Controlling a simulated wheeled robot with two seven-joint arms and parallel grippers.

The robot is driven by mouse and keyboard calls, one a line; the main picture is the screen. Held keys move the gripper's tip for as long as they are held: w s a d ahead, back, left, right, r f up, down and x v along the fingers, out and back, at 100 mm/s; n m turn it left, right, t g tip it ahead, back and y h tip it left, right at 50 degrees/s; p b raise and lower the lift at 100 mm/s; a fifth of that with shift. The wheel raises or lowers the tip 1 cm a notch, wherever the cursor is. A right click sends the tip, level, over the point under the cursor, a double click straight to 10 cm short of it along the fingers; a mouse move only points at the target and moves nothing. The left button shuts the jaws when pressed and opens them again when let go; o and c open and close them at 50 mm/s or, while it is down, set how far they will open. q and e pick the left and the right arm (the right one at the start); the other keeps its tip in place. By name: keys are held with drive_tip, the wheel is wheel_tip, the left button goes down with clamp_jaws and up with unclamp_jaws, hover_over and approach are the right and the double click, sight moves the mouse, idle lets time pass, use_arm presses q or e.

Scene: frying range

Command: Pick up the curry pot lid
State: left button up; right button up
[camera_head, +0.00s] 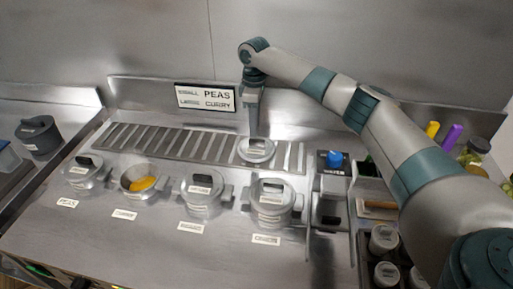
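The curry pot (133,192), behind the CURRY label, is uncovered and shows yellow food inside. A round grey lid (264,157) with a pale label lies on or just above the slotted rack, right of the middle. I take it to be the curry pot lid. My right gripper (254,136) points straight down, with its fingertips at the top of this lid, at its handle. The handle is mostly hidden, and I cannot tell whether the fingers are closed on it. My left gripper is out of view.
The lidded peas pot (82,183) and two more lidded pots (200,204) (271,216) stand in the front row. A sign (205,97) reads small peas, large curry. A blue-topped item (334,158) and several jars stand at right. The rack's left part (150,140) is clear.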

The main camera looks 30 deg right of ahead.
sight(257, 140)
drive_tip(key=shift+f, duration=0.1)
drive_tip(key=shift+s+d+f+p, duration=0.1)
drive_tip(key=shift+f+p, duration=0.15)
drive_tip(key=shift+p, duration=0.15)
drive_tip(key=f+p, duration=0.1)
drive_tip(key=f, duration=0.2)
drive_tip(key=shift+s+d+p, duration=0.15)
drive_tip(key=shift+d+p, duration=0.05)
drive_tip(key=shift+p, duration=0.15)
drive_tip(key=shift+f, duration=0.75)
drive_tip(key=shift+c, duration=0.3)
clamp_jaws()
